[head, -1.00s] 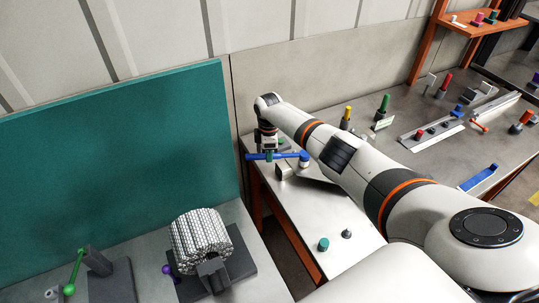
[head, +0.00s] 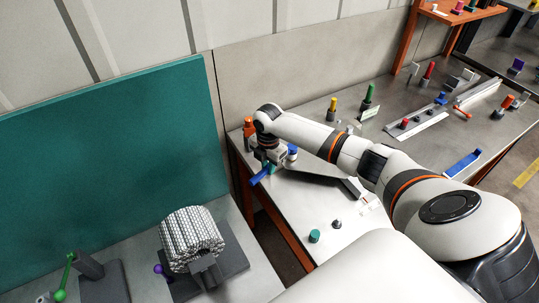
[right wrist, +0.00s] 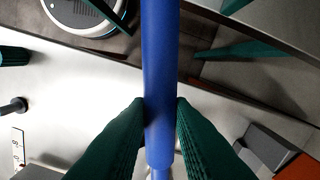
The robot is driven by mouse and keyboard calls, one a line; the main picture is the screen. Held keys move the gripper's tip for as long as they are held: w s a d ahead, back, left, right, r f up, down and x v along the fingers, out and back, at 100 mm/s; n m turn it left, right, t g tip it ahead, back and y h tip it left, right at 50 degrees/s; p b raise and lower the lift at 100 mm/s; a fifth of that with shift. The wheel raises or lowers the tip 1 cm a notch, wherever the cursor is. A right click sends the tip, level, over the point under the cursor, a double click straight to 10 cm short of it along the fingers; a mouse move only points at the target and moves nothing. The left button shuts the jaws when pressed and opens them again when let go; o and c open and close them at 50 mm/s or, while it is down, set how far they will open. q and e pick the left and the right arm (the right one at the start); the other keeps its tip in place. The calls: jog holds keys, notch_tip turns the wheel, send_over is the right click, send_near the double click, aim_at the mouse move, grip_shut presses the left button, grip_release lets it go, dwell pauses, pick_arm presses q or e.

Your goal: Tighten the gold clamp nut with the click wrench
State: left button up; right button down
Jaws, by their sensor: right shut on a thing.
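My right gripper (head: 269,166) is over the far left part of the metal table at centre. Its green fingers are shut on a blue bar-shaped handle, which I take to be the click wrench (head: 260,176). In the right wrist view the blue handle (right wrist: 160,60) runs lengthwise between the two fingertips (right wrist: 160,112). In the head view the handle slants down to the left, and the rest of the wrench is hidden by the gripper. I cannot make out the gold clamp nut in either view. My left gripper is not in view.
An orange post (head: 249,127) and a blue-topped part (head: 292,151) are close to the gripper. A teal knob (head: 314,236) is near the table's front. A bundle of pale rods (head: 190,238) sits on the left bench before a green panel (head: 110,155). A gap separates the benches.

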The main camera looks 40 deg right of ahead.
jog(key=w+r+m+p, duration=0.3)
jog(key=r+p, duration=0.2)
jog(key=shift+r, duration=0.15)
dwell(0.5)
jog(key=shift+w+a, duration=0.15)
